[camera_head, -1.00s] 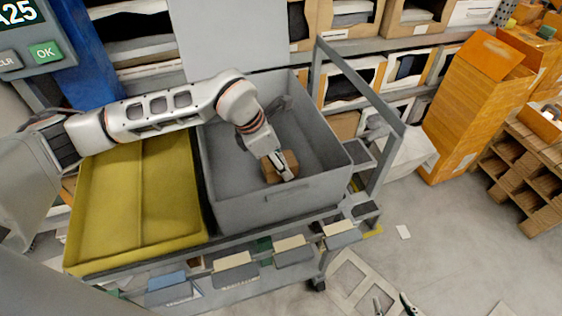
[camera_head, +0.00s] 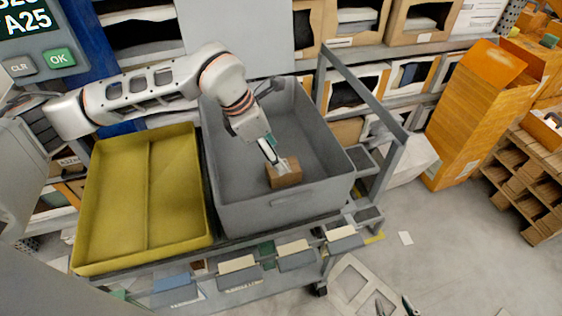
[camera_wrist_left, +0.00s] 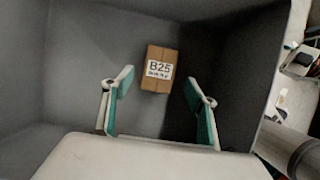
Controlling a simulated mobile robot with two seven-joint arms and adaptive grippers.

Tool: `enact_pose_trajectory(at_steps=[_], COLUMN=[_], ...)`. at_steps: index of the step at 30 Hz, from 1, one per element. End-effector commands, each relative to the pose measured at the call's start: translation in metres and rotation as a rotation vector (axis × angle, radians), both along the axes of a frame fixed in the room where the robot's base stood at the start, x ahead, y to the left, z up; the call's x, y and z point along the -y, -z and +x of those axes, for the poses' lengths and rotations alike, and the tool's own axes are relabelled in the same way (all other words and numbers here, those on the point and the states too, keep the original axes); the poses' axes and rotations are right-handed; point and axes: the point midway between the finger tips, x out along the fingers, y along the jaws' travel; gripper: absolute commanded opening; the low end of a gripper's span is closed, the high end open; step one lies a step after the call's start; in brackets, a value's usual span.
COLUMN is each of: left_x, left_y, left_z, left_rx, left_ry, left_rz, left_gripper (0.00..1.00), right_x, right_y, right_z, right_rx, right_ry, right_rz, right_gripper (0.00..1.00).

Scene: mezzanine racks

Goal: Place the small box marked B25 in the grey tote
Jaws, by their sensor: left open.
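The small brown box marked B25 (camera_head: 285,175) lies on the floor of the grey tote (camera_head: 290,207), near its front wall. Its white B25 label faces up in the left wrist view (camera_wrist_left: 158,54). My left gripper (camera_head: 273,155) is inside the tote, just above the box. In the left wrist view its green-padded fingers (camera_wrist_left: 160,83) stand wide apart, with the box beyond them and clear of both. My right gripper (camera_head: 394,306) shows only its fingertips at the bottom edge, spread apart with nothing between them.
A yellow tray (camera_head: 88,215) stands left of the tote on the same cart. The cart's grey upright frame (camera_head: 385,185) rises at the right. Racks with bins (camera_head: 357,80) stand behind, and a tall orange carton (camera_head: 465,120) is at right. The floor at lower right is mostly clear.

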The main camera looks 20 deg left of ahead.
Motion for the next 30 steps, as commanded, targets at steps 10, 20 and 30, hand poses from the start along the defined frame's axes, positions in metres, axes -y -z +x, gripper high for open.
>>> enact_pose_trajectory(at_steps=[10,20,30], left_x=[-0.013,-0.014,-0.014], left_y=[-0.038,-0.039,-0.065], left_z=[-0.009,-0.009,-0.008], left_rx=[0.0,-0.001,0.022], left_ry=[0.0,0.0,0.0], left_rz=[0.0,0.0,0.0], left_gripper=[0.58,0.58,0.58], right_x=[-0.002,-0.003,-0.002], right_y=[0.006,0.003,-0.022], right_z=[-0.009,-0.008,0.008], right_rx=[-0.021,-0.017,0.019], right_ry=[-0.002,-0.001,0.001], right_rz=[0.004,0.006,0.006], right_gripper=[0.4,0.4,0.4])
